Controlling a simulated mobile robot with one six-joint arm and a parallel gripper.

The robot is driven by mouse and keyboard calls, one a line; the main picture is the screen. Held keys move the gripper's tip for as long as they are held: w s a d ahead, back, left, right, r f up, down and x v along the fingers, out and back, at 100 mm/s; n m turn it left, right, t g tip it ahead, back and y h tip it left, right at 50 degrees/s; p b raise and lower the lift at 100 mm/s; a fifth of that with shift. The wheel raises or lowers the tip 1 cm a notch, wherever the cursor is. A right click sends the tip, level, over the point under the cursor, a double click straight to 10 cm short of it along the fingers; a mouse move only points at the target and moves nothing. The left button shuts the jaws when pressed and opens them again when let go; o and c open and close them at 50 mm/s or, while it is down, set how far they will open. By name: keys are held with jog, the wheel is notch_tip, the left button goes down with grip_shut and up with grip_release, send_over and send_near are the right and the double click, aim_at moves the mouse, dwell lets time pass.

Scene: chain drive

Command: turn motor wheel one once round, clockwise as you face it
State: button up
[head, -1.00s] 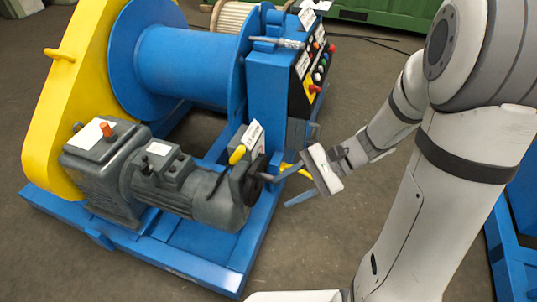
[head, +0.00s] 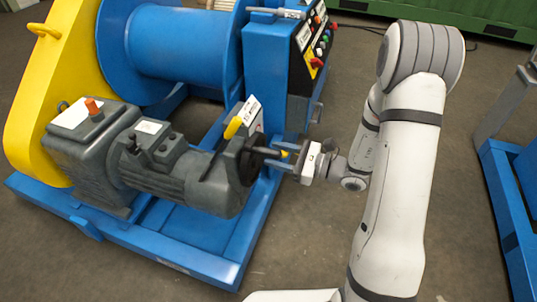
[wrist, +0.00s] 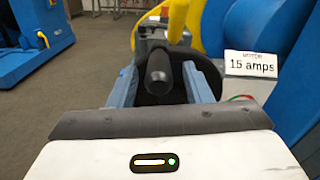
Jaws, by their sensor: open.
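The motor wheel (head: 247,164) is a dark disc on the right end of the grey motor (head: 182,172). Part of it is hidden by my fingers in the head view. A dark round-ended handle (wrist: 158,66) stands out from it in the wrist view. My gripper (head: 273,157) is at the wheel's face, coming from the right. In the wrist view, its two blue-grey fingers (wrist: 160,80) are open, one on each side of the handle, with gaps visible. I cannot tell how deep the handle sits between them.
A yellow lever (head: 232,127) and a white "15 amps" tag (wrist: 250,64) are close to the wheel. The blue control cabinet (head: 268,75) stands behind my gripper. The blue base frame (head: 215,262) runs below.

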jog(key=shift+x, duration=1.2)
jog(key=shift+c, duration=0.6)
grip_shut()
